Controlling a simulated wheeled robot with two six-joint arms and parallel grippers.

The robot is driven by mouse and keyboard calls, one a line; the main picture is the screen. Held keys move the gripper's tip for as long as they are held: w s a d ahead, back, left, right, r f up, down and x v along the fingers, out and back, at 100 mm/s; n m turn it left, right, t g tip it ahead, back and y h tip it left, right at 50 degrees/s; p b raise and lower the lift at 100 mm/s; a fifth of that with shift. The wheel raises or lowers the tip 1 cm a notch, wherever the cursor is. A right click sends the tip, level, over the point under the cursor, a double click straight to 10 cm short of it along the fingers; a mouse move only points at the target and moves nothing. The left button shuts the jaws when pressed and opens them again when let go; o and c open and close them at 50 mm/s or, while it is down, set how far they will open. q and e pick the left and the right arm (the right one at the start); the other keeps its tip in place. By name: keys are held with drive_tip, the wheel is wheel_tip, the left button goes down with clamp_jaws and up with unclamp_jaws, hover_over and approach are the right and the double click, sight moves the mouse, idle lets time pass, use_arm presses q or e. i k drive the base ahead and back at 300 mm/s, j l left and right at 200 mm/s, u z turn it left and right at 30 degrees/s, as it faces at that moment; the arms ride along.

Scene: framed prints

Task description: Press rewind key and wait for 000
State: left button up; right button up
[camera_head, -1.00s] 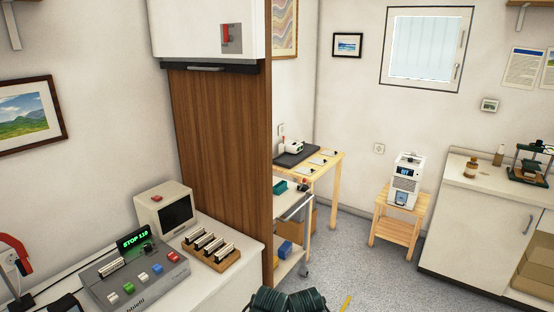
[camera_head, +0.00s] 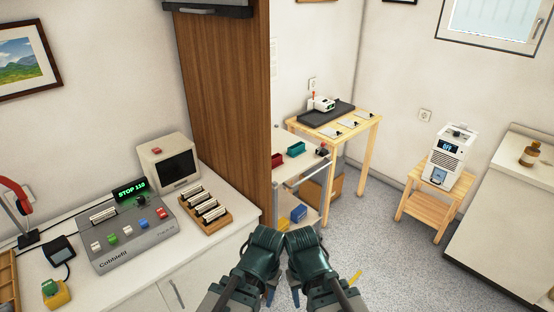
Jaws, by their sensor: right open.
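A grey tape machine (camera_head: 140,247) stands on the white counter at left. Its green display (camera_head: 131,189) reads STOP and a number that looks like 118. My right gripper (camera_head: 294,297) is low at the bottom centre, open and away from the machine. My left arm is beside it; its gripper's jaws cannot be made out.
A small monitor (camera_head: 168,163) and a wooden rack of cartridges (camera_head: 206,212) stand behind and right of the machine. A yellow box with a green button (camera_head: 54,293) is at front left. A tall wooden panel (camera_head: 228,100) rises behind the counter.

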sight(96, 247)
drive_tip(key=u, duration=1.35)
